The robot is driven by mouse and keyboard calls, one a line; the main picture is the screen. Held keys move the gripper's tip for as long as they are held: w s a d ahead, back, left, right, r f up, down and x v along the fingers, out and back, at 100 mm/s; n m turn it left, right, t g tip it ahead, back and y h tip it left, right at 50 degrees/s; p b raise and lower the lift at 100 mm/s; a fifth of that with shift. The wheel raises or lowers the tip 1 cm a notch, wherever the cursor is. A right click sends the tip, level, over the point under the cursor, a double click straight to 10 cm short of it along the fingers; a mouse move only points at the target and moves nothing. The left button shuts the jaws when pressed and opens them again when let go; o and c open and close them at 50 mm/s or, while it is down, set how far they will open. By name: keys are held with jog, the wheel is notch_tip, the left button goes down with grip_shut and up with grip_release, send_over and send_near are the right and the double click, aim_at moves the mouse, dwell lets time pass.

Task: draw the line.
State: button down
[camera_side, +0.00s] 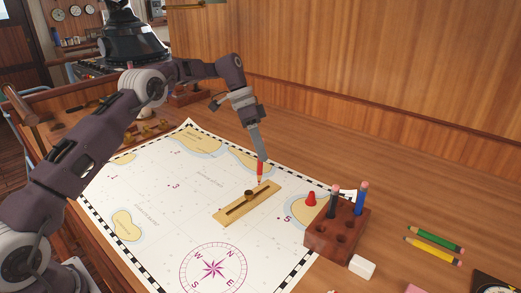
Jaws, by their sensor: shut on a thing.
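My gripper (260,157) points down over the chart and is shut on a red pencil (260,171). The pencil's tip is at or just above the far edge of a flat wooden ruler (235,212); I cannot tell if it touches. The ruler has a dark slot and a round brass knob (249,195), and lies slantwise on the chart. The white chart (160,210) has a checkered border, tan land patches, red numbers and a compass rose (213,268). No drawn line is clear to see.
A white eraser (362,267), green pencil (435,239) and yellow pencil (433,251) lie right. A wooden wall (380,70) rises behind.

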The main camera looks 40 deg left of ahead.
jog(key=shift+f, duration=0.35)
dwell(1.2)
jog(key=shift+s, duration=0.1)
dwell(0.4)
jog(key=shift+s, duration=0.45)
jog(key=shift+a, duration=0.1)
jog(key=shift+s, duration=0.55)
jog(key=shift+s, duration=0.55)
jog(key=shift+s+a, duration=0.1)
jog(key=shift+s, duration=0.45)
